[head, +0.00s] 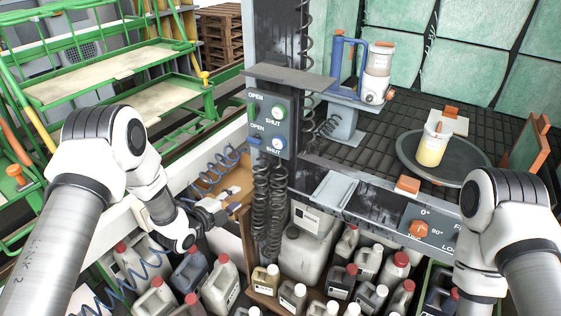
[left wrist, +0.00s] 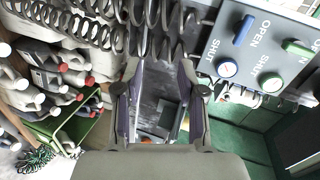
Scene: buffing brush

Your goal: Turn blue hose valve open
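The grey valve panel (head: 268,128) on the column has two rows marked OPEN and SHUT. Its blue lever (head: 255,141) lies roughly sideways in the lower row and also shows in the left wrist view (left wrist: 243,30). A round blue dial (head: 279,144) is to its right. The green lever (head: 253,109) stands upright above, with a round green dial (head: 280,113). My left gripper (head: 221,208) is below and left of the panel, apart from it. In the left wrist view its fingers (left wrist: 160,98) are spread with nothing between them. My right gripper is out of view.
Dark coiled hoses (head: 270,205) hang under the panel, close to my left gripper. A blue coiled hose (head: 216,172) is behind it. Several jugs (head: 220,285) fill the space below. A grey ledge (head: 290,76) juts out above the panel.

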